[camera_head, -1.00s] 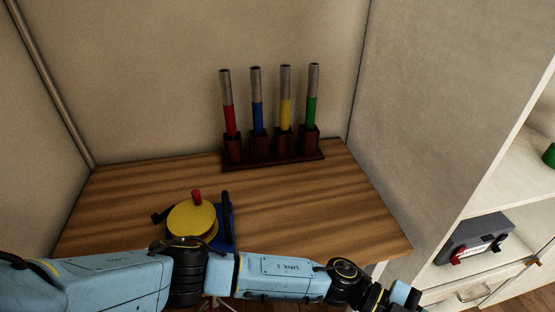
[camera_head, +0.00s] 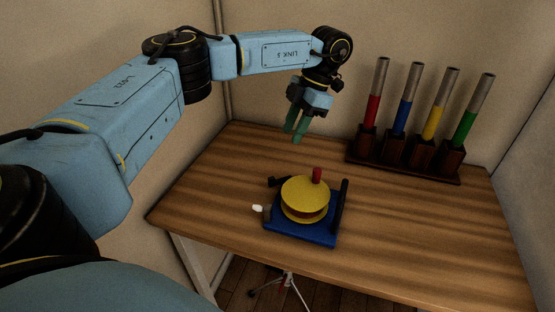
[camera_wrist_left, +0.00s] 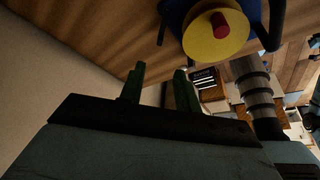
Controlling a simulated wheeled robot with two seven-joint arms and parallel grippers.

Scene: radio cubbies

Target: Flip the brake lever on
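A crank device stands on the wooden table (camera_head: 410,235). It has a blue base (camera_head: 305,234), a yellow disc (camera_head: 303,192) with a red knob (camera_head: 317,175), a black bar (camera_head: 341,203) at its right and a small white-tipped lever (camera_head: 258,208) at its left. I cannot tell for sure which part is the brake lever. My left gripper (camera_head: 295,128) is empty above the table, behind the device and apart from it. In the left wrist view its green fingers (camera_wrist_left: 159,90) stand apart, with the yellow disc (camera_wrist_left: 208,40) beyond them. My right gripper is not in view.
A dark rack (camera_head: 400,164) at the table's back right holds several upright tubes with red, blue, yellow and green lower parts. Walls close off the back. The table to the right of the device is clear.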

